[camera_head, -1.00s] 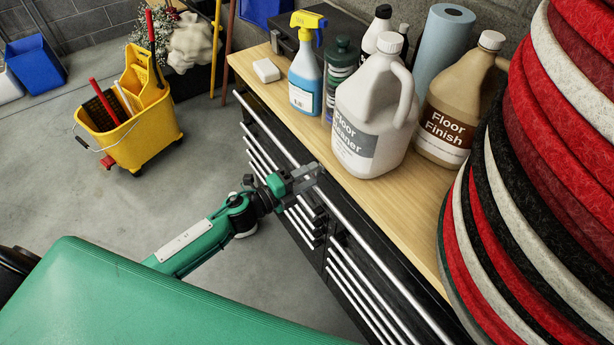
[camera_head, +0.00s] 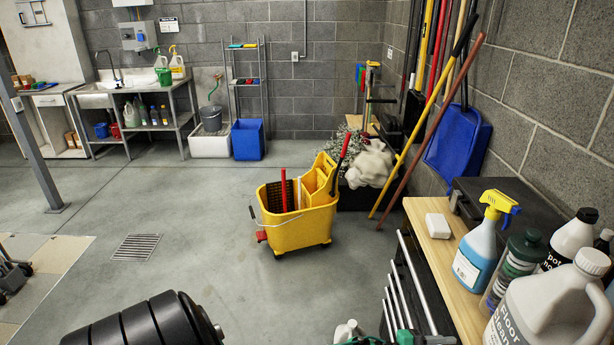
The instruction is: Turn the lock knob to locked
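I cannot make out the lock knob in this view. A black drawer cabinet (camera_head: 411,276) with silver handles and a wooden top stands at the lower right, its front partly cut off by the bottom edge. My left gripper is not in view.
A yellow mop bucket (camera_head: 296,229) stands on open floor. A spray bottle (camera_head: 480,245), a white jug (camera_head: 545,310) and other bottles crowd the cabinet top. Poles and a blue dustpan (camera_head: 458,146) lean on the right wall. A black ribbed object (camera_head: 150,325) fills the lower left.

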